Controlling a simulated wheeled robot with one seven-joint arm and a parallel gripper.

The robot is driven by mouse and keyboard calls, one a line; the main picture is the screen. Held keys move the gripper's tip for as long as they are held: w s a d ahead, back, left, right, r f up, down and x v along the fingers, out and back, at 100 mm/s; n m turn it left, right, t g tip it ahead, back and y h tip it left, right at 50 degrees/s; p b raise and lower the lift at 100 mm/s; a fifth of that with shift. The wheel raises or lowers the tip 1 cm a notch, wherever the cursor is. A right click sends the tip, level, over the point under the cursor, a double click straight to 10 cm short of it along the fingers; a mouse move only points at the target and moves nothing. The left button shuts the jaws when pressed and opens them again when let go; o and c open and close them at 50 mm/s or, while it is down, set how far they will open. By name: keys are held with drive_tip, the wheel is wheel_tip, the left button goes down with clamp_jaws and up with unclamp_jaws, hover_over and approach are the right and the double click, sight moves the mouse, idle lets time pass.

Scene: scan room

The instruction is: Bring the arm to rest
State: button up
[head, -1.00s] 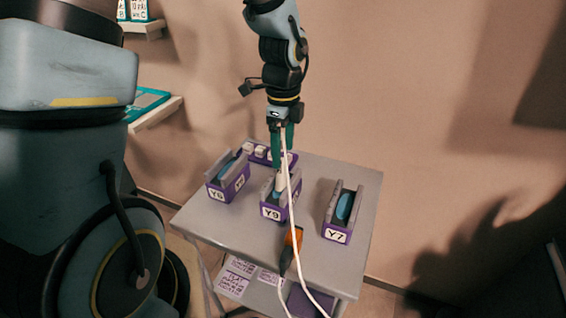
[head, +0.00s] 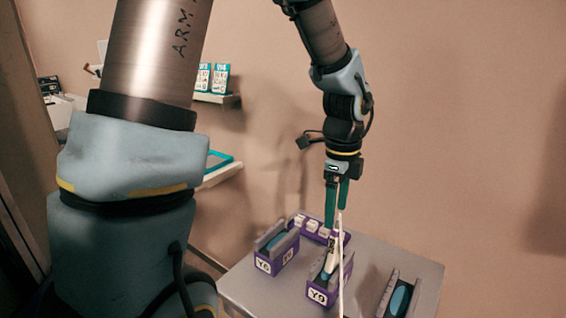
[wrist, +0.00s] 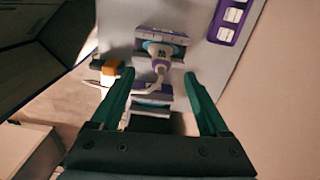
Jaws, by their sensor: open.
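My gripper (head: 336,222) points down over the table, its green fingers just above the white probe (head: 333,252) in the purple holder marked Y9 (head: 318,295). In the wrist view my gripper (wrist: 158,77) is open, with a wide gap between the fingers and nothing held. The probe (wrist: 160,66) shows between and beyond the fingertips, seated in its holder, with a white cable leading off to the left. My arm is bent, reaching down from the top of the head view.
Another holder (head: 277,250) stands left of Y9 and a grey one (head: 399,300) right, each with a blue piece. The white cable (head: 341,275) hangs close by the gripper. A wall shelf (head: 218,175) is at left. The wall right of the arm is bare.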

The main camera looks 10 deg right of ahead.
drive_tip(key=w+a+n+t, duration=0.1)
drive_tip(key=a+n, duration=2.3)
drive_tip(key=shift+a+n+t, duration=0.3)
drive_tip(key=shift+a+n, duration=0.1)
drive_tip(key=shift+c, duration=0.3)
